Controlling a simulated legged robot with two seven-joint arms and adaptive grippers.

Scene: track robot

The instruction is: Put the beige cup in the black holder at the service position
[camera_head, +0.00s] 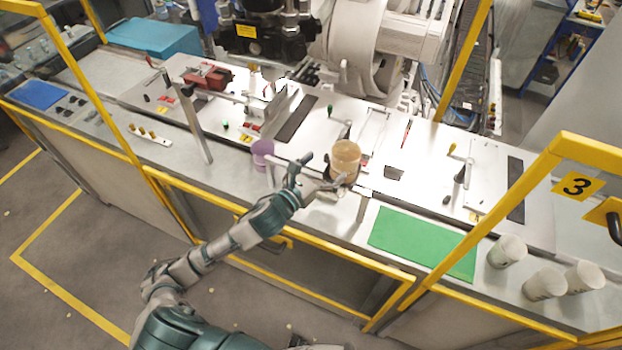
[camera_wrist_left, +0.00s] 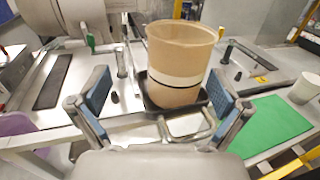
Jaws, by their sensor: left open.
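The beige cup (camera_head: 345,157) stands upright at the middle of the bench in the head view, and it also shows in the left wrist view (camera_wrist_left: 178,65). It sits in the black holder (camera_wrist_left: 150,100), whose rim shows around the cup's lower part. My left gripper (camera_head: 318,178) is at the front side of the cup, open. In the left wrist view its two blue-padded fingers (camera_wrist_left: 160,105) are spread to either side of the holder and cup, apart from the cup. My right gripper is in neither view.
A purple cup (camera_head: 263,152) stands just left of my left gripper. A green mat (camera_head: 422,241) lies to the right, with several pale cups (camera_head: 507,251) beyond it. Yellow rails (camera_head: 270,217) run along the bench front. A large machine arm (camera_head: 350,40) stands behind.

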